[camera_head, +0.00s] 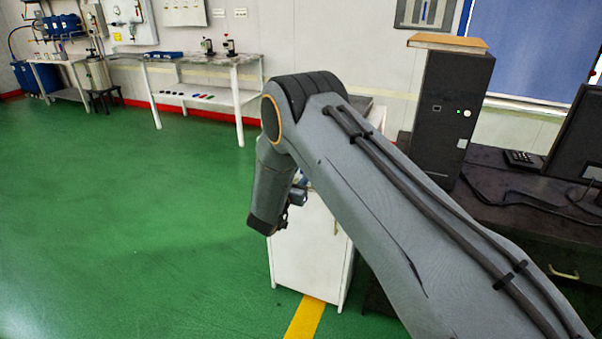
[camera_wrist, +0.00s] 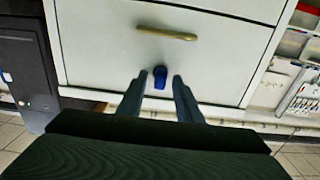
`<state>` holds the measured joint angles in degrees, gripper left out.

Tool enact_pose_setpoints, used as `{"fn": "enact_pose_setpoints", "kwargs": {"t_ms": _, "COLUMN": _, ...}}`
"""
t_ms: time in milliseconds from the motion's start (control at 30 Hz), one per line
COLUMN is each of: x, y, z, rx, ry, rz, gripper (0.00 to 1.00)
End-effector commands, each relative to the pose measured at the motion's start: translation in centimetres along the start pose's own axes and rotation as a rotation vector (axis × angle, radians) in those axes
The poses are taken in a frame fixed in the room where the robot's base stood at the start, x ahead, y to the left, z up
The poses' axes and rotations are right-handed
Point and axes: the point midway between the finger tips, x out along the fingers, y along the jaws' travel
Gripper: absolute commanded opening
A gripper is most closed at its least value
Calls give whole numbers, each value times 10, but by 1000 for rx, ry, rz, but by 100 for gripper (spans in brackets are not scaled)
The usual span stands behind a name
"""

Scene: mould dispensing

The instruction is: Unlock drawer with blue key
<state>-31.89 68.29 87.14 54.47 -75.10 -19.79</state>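The blue key (camera_wrist: 160,77) sits at the white drawer front (camera_wrist: 90,50), below the tan handle (camera_wrist: 165,33), in the wrist view. It appears to be in the drawer's lock, but the lock itself is hidden. My gripper (camera_wrist: 159,80) has its two fingers apart, one on each side of the key, with a narrow gap showing on both sides. In the head view the white drawer cabinet (camera_head: 310,255) stands behind my arm, which hides much of it. My gripper is mostly hidden there.
A dark desk (camera_head: 530,215) with a black computer tower (camera_head: 450,115) and keypad stands right of the cabinet. A white workbench (camera_head: 205,95) is at the back left. The green floor on the left is clear.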

Motion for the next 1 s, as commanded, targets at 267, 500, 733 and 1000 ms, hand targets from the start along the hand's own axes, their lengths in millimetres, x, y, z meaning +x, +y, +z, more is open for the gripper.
{"fn": "enact_pose_setpoints", "kwargs": {"t_ms": 267, "x": 0, "y": 0, "z": 0, "rx": 0, "ry": 0, "rz": 0, "gripper": 15}}
{"fn": "enact_pose_setpoints", "kwargs": {"t_ms": 500, "x": 0, "y": 0, "z": 0, "rx": -1, "ry": 0, "rz": 0, "gripper": 0}}
{"fn": "enact_pose_setpoints", "kwargs": {"t_ms": 733, "x": 0, "y": 0, "z": 0, "rx": -42, "ry": 0, "rz": 0, "gripper": 0}}
{"fn": "enact_pose_setpoints", "kwargs": {"t_ms": 1000, "x": 0, "y": -1, "z": 0, "rx": -208, "ry": 1, "rz": 0, "gripper": 0}}
